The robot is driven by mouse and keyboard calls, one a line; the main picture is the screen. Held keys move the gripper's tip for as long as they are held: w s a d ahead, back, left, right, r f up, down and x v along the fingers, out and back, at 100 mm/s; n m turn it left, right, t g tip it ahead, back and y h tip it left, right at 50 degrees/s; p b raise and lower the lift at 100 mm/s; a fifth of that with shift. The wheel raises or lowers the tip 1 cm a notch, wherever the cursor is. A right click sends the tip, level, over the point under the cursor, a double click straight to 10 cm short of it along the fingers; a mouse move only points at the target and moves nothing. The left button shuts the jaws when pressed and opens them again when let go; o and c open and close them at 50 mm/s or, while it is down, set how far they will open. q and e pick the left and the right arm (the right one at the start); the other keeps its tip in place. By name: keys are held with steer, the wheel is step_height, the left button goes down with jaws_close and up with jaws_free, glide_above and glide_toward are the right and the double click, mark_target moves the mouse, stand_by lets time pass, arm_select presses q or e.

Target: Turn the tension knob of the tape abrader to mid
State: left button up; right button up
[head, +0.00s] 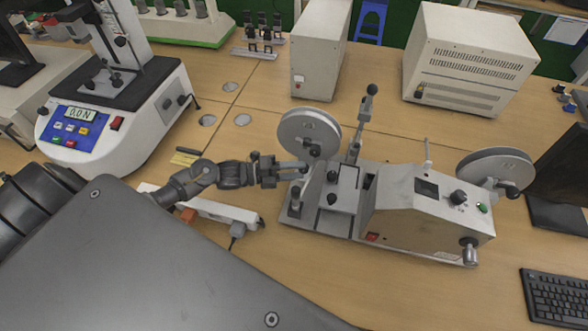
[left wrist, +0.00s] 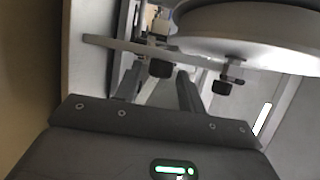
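The tape abrader (head: 400,218) is a pale grey machine right of centre in the head view. It has a reel at each end, a black knob (head: 458,197) beside a green button on its sloped panel, and several black knobs near the left reel (head: 309,133). My left gripper (head: 298,171) is at the machine's left end, just below that reel. In the left wrist view its fingers (left wrist: 160,85) are apart, with a dark knob (left wrist: 160,68) beyond and between them. I cannot tell whether they touch it. Which knob sets tension is not readable. My right gripper is not in view.
A white power strip (head: 222,211) lies left of the abrader. A force tester (head: 115,125) stands at the left, two cream boxes (head: 468,60) (head: 320,50) behind, and a keyboard (head: 553,297) at front right. The bench (head: 400,295) in front is clear.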

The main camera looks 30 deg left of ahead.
arm_select(q)
steer(key=shift+a, duration=0.1)
steer(key=c, duration=0.7)
steer(key=shift+r+m+g+y+p, duration=0.3)
steer(key=shift+r+g+y+p, duration=0.25)
steer(key=shift+p, duration=0.45)
steer(key=shift+c, duration=0.2)
steer(key=y+p, duration=0.1)
steer(key=y, duration=0.1)
steer(key=m+g+y+p, duration=0.1)
steer(key=y+p, duration=0.1)
steer(key=d+m+g+y+p, duration=0.1)
steer(key=y+p, duration=0.1)
steer(key=shift+w+r, duration=0.15)
steer(key=shift+r, duration=0.2)
steer(key=shift+f+g+y, duration=0.1)
steer(key=shift+g+y, duration=0.15)
steer(key=o, duration=1)
